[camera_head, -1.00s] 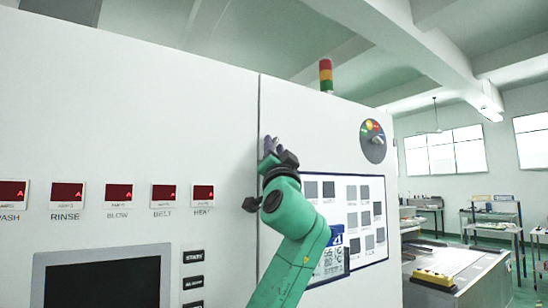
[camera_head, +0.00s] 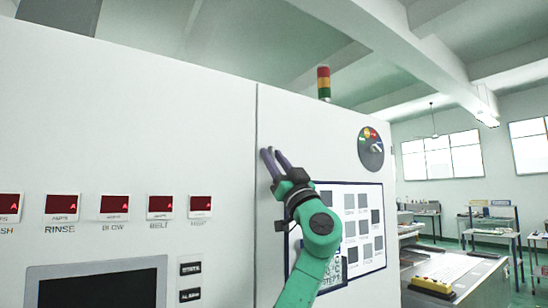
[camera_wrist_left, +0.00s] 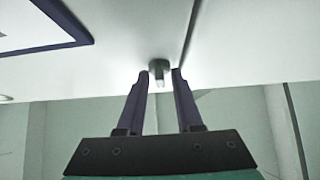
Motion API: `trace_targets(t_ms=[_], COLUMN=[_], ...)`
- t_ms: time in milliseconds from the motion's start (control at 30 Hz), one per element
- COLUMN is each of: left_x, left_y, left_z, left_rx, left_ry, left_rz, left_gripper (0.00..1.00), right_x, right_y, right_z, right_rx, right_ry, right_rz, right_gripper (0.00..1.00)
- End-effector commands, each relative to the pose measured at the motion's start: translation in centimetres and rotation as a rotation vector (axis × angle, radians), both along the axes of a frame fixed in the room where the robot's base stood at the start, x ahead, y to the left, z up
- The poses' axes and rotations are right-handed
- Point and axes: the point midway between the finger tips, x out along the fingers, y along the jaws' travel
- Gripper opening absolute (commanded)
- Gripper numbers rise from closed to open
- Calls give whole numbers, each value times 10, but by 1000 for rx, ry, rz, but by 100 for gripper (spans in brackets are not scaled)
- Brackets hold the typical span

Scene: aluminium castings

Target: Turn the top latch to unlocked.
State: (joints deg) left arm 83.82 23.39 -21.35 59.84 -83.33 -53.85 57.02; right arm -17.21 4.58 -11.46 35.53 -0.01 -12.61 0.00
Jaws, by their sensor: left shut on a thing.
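The top latch (camera_wrist_left: 159,74) is a small grey knob on the white cabinet face, beside the door seam, in the left wrist view. My left gripper (camera_wrist_left: 160,76) has its two dark purple fingers on either side of it, shut on it at the fingertips. In the head view my left gripper (camera_head: 274,154) is at the cabinet face just right of the vertical seam. There I cannot make out the latch or tell which way it is turned. My right gripper is not in view.
The white cabinet (camera_head: 180,110) fills the left and middle. A framed chart (camera_head: 362,228) is right of my left wrist, with a round dial (camera_head: 371,147) above it. A signal light (camera_head: 323,82) stands on top. Red displays (camera_head: 113,207) and a screen (camera_head: 95,285) are at left.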

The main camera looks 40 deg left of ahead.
Motion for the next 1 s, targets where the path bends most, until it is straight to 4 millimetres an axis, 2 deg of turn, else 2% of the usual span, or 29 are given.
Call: trace_targets(t_ms=[267, 300, 667, 767, 1000], left_x=[0, 0, -1, -3, -17], left_y=[0, 0, -3, -14, -62], left_z=[0, 0, -5, -20, -74], left_rx=[0, 0, 1, 2, 1], left_ry=[-1, -1, -1, -1, -2], left_rz=[-1, -1, -2, -5, -7], left_gripper=[0, 44, 44, 44, 44], right_x=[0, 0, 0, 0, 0], right_y=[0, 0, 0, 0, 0], right_z=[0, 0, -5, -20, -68], right_rx=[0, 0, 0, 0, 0], right_ry=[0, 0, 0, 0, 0], right_rz=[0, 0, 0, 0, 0], right_gripper=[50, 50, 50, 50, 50])
